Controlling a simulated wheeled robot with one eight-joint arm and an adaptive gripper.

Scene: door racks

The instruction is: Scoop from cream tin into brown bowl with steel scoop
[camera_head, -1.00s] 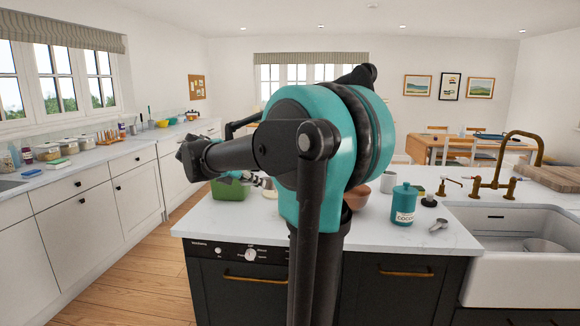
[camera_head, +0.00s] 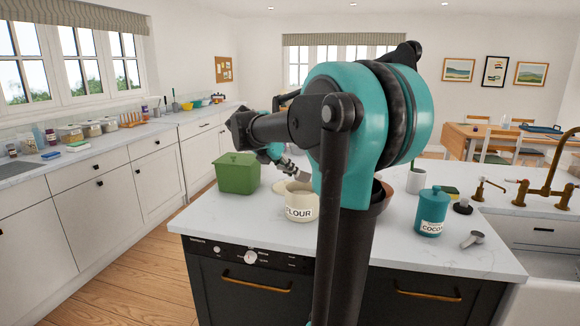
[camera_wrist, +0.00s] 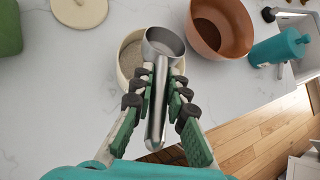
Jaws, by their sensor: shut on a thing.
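The cream tin (camera_head: 300,208), labelled FLOUR, stands open on the counter, left of my arm. In the wrist view the tin (camera_wrist: 126,62) shows pale grey contents. My gripper (camera_wrist: 158,84) is shut on the handle of the steel scoop (camera_wrist: 162,43). The scoop's head overlaps the right part of the tin's mouth; I cannot tell how high it is or whether it holds anything. The brown bowl (camera_wrist: 220,28) is right of the tin, with brown inside. In the head view my arm hides most of the bowl (camera_head: 384,197).
A green lidded box (camera_head: 235,175) stands left of the tin, and a cream lid (camera_wrist: 80,10) lies behind it. A teal COCOA canister (camera_head: 431,212) and a small metal scoop (camera_head: 472,239) are at right, near the sink. The front counter edge is clear.

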